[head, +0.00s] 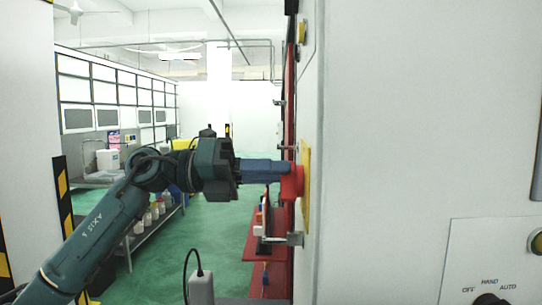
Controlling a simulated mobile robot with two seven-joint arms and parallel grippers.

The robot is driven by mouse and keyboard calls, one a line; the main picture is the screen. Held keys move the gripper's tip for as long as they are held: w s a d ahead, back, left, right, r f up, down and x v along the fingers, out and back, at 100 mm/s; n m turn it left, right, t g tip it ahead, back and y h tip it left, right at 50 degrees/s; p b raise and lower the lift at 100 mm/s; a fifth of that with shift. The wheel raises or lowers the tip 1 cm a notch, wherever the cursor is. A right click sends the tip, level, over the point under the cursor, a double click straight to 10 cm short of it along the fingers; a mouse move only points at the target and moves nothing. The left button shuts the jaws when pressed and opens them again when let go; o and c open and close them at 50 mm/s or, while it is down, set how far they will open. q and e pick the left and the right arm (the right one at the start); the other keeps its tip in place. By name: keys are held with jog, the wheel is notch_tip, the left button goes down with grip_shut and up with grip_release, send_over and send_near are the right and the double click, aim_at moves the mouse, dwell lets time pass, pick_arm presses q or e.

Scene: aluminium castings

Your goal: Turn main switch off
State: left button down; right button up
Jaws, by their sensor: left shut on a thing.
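The main switch (294,183) is a red knob on a yellow plate (306,175), mounted on the side face of the white cabinet and seen nearly edge-on. My left gripper (276,173) reaches in from the left and is shut on the red knob with its blue fingers. The fingertips meet the knob's left side. The knob's front face and any position marks are hidden at this angle. My right gripper is out of the picture.
The white cabinet (420,120) fills the right side, with an OFF/HAND/AUTO selector (491,300) low on it. A striped post (66,205) stands left. A shelf with bottles (150,222) is behind my arm. Green floor (215,228) lies open beyond.

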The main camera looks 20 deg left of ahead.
pick_arm(q)
jog(key=shift+w+f+n+p, duration=0.15)
jog(key=shift+n+p, duration=1.05)
jog(key=shift+n, duration=0.6)
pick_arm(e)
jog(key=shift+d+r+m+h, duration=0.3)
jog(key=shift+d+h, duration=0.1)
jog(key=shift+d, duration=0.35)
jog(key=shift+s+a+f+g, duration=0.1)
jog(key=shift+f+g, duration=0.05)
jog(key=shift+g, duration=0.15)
pick_arm(q)
jog(key=c, duration=1.5)
grip_release()
jog(key=shift+o, duration=0.2)
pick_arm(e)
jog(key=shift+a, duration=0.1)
